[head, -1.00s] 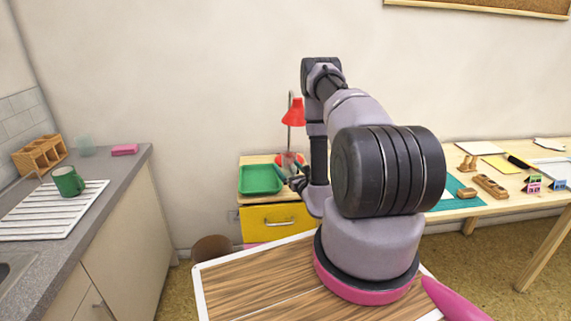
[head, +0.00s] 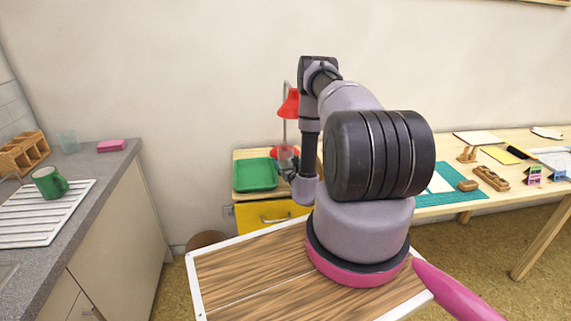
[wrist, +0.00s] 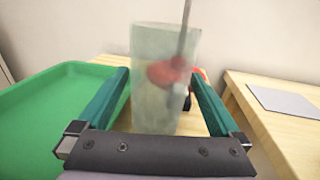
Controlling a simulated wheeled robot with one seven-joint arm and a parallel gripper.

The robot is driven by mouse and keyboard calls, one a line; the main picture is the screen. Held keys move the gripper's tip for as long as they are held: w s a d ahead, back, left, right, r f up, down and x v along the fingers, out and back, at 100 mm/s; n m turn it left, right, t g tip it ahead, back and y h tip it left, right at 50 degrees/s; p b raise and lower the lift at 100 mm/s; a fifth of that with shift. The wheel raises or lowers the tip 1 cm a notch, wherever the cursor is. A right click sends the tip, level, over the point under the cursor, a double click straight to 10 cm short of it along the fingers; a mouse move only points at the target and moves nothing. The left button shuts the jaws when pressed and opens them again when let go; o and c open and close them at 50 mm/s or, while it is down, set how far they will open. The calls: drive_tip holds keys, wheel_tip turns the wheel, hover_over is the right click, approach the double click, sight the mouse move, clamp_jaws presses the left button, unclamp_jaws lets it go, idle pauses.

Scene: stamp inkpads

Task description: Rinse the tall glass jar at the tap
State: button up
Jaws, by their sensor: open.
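The tall glass jar (wrist: 150,100) is clear with a faint green tint and stands upright in the wrist view, on the pale wooden top of a small cabinet. My gripper (wrist: 160,73) is open, with one teal finger to each side of the jar. I cannot tell whether either finger touches it. In the head view my gripper (head: 291,168) is small and partly hidden by my own arm, at the right of the green tray; the jar is hard to make out there.
A green tray (head: 256,175) lies close to the left of my gripper. A worktable (head: 440,204) stands right.

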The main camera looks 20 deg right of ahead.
drive_tip(key=shift+w+d, duration=0.15)
drive_tip(key=shift+w, duration=1.4)
clamp_jaws()
drive_tip(key=shift+r, duration=0.1)
